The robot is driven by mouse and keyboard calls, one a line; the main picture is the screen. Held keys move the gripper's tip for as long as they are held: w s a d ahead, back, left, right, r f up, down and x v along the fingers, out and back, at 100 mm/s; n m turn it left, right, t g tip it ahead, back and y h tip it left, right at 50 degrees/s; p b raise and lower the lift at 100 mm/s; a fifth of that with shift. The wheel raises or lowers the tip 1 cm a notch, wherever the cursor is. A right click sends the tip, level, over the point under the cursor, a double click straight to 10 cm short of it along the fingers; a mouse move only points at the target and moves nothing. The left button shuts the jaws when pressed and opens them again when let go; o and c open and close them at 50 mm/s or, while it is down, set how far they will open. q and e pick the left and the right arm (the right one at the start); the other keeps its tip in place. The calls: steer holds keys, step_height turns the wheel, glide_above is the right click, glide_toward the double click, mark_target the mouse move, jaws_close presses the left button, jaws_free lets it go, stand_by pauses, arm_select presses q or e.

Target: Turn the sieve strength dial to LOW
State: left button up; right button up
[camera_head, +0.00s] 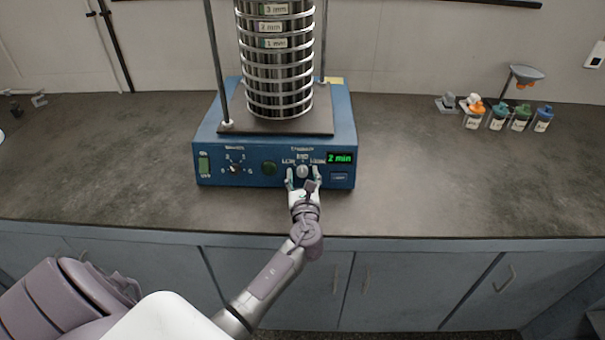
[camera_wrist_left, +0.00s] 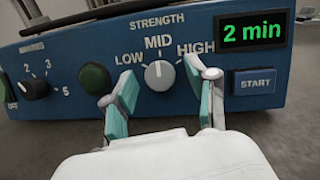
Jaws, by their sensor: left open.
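The blue sieve shaker (camera_head: 215,150) stands on the dark counter with a stack of steel sieves (camera_head: 279,70) on top. Its strength dial (camera_wrist_left: 159,75) is a round grey-white knob, with its white mark pointing up at MID. LOW is printed to its left and HIGH to its right. The dial also shows in the head view (camera_head: 302,171). My left gripper (camera_head: 303,175) is in front of the panel, open, with one finger on each side of the dial. In the wrist view the gripper (camera_wrist_left: 163,95) shows a gap to the dial on both sides. My right gripper is not seen.
On the panel are a minutes dial (camera_wrist_left: 35,86), a green button (camera_wrist_left: 94,79), a START button (camera_wrist_left: 253,81) and a display (camera_wrist_left: 252,30) reading 2 min. Several small bottles (camera_head: 498,116) stand at the right.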

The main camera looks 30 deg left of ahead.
arm_select(q)
steer(key=shift+w+a, duration=0.2)
steer(key=shift+w, duration=0.05)
jaws_close()
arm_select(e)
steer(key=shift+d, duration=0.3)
